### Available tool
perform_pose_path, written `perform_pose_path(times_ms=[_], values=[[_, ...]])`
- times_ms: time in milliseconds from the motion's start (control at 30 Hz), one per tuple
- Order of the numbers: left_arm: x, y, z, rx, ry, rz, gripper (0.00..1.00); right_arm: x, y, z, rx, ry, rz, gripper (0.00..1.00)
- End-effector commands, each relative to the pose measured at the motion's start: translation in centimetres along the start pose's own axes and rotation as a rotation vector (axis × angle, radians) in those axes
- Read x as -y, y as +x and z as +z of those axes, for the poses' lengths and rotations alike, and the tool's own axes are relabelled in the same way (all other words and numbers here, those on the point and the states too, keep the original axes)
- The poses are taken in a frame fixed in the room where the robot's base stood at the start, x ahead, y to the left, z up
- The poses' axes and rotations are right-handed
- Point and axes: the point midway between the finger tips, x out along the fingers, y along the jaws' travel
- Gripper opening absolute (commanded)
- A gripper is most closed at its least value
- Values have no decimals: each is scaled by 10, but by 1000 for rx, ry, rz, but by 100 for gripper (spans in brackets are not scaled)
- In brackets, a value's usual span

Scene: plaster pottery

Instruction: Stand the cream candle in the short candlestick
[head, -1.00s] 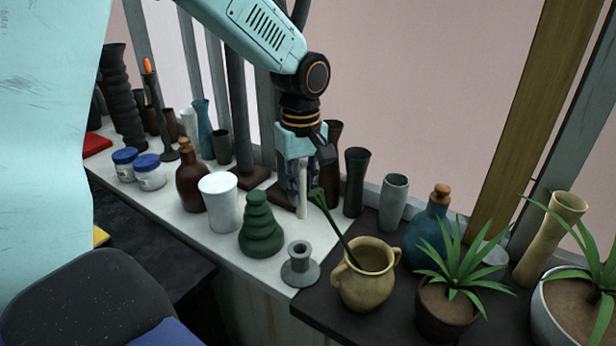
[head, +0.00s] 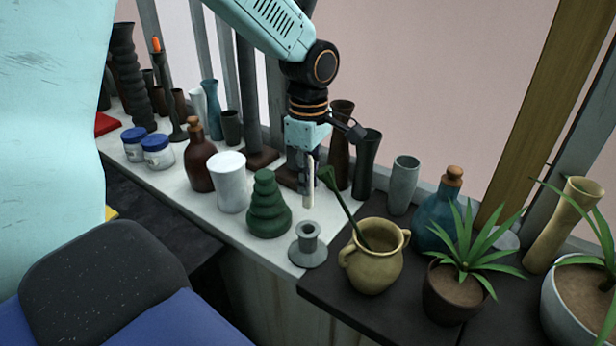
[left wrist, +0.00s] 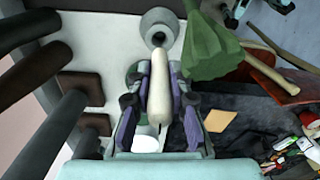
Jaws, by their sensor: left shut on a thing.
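The cream candle (head: 309,190) is held by my left gripper (head: 307,163) and hangs roughly upright, its lower end free. The short grey candlestick (head: 308,248) stands upright on the white shelf near its front corner. In the head view the candle's lower end shows just above the candlestick's mouth, with a gap between them. In the left wrist view the candle (left wrist: 160,85) lies between the purple finger pads of the left gripper (left wrist: 160,105), and its far end points at the candlestick (left wrist: 158,22). My right gripper is not in view.
A green stepped vase (head: 267,207) stands left of the candlestick. A yellow two-handled pot (head: 374,268), with a dark green stem (head: 342,203) leaning out towards the candle, stands right. Tall dark vases (head: 366,163) stand behind. A white cup (head: 230,185) is further left.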

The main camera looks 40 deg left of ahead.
Motion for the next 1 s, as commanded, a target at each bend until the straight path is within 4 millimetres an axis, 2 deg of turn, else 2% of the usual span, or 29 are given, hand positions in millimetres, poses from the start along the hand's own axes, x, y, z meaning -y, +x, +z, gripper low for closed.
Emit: perform_pose_path(times_ms=[100,733,1000], values=[[0,11,0,0,1,1,0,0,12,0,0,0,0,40],[0,49,0,0,1,1,0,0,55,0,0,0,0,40],[0,66,0,0,1,-1,0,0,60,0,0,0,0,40]])
